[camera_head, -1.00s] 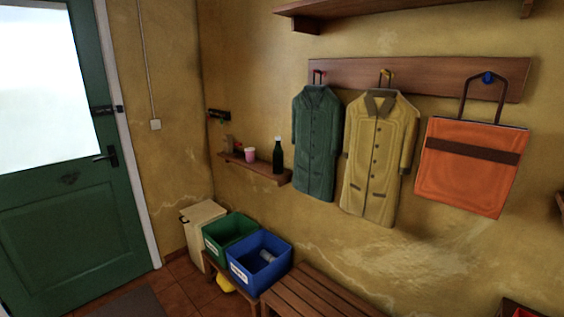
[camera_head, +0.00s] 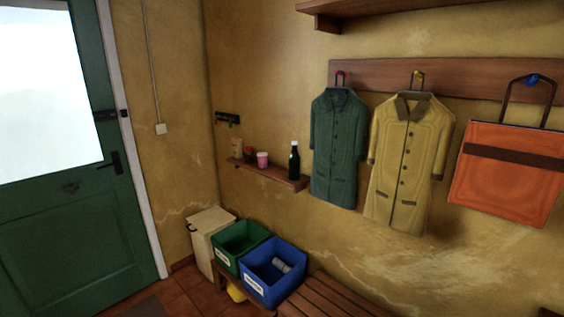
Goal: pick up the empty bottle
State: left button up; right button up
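A dark green bottle (camera_head: 294,160) with a pale cap or top stands upright at the right end of a small wooden wall shelf (camera_head: 262,171). I cannot tell from here whether it is empty. A pink cup (camera_head: 262,160) and a dark reddish jar-like item (camera_head: 249,154) stand to its left on the same shelf. A pale container (camera_head: 237,147) is at the shelf's left end. Neither of my grippers is in view.
Below the shelf are a green bin (camera_head: 238,243), a blue bin (camera_head: 272,272) with a greyish item inside, and a cream lidded box (camera_head: 209,238). A slatted wooden bench (camera_head: 330,299) stands right of them. Coats and an orange bag (camera_head: 507,172) hang right. A green door (camera_head: 66,220) is left.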

aim_at(294, 157)
jog(key=i+j, duration=0.3)
jog(key=i+j+z, duration=0.1)
jog(key=i+j, duration=0.15)
jog(key=j, duration=0.2)
jog(key=i+j, duration=0.55)
jog(key=j, duration=0.25)
jog(key=i+j+z, duration=0.1)
jog(key=i+j, duration=0.15)
jog(key=j, duration=0.15)
